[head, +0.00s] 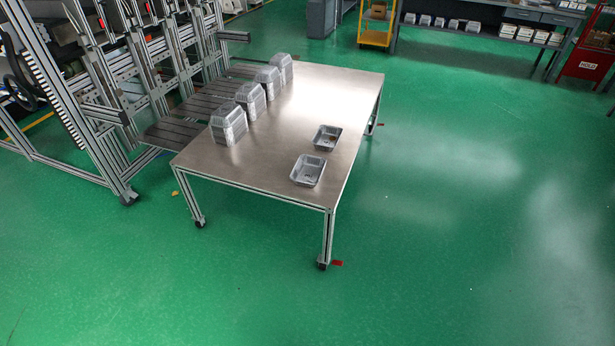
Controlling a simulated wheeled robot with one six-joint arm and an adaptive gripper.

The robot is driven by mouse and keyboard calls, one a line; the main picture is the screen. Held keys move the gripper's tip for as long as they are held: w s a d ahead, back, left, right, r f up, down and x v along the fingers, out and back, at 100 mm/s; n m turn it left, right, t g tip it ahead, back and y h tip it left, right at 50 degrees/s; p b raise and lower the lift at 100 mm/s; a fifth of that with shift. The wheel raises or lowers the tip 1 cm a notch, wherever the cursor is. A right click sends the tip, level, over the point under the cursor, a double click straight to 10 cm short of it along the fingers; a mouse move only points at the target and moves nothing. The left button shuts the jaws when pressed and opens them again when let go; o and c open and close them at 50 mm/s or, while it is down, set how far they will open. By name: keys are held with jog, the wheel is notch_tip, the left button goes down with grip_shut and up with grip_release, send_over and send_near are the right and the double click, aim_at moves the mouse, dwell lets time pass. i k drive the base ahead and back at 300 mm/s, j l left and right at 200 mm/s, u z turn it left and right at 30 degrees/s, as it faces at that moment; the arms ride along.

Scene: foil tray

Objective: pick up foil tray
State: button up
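Two open foil trays stand upright and apart on a metal table (270,155). The nearer foil tray (308,171) is close to the front right corner. The farther foil tray (327,138) is behind it, near the right edge. Each seems to hold something small and dark that I cannot make out. Several stacks of upside-down foil trays stand in a row along the table's left side; the nearest stack (228,124) is at the front left. My gripper is not in view.
An aluminium frame machine (110,85) with slatted shelves adjoins the table's left side. The green floor (450,220) is clear in front and right.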

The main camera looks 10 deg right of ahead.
aim_at(308, 171)
jog(key=i+j, duration=0.95)
jog(key=i, duration=0.25)
jog(key=i+j, duration=0.5)
jog(key=i, duration=0.15)
jog(key=i+j, duration=0.45)
jog(key=i, duration=0.15)
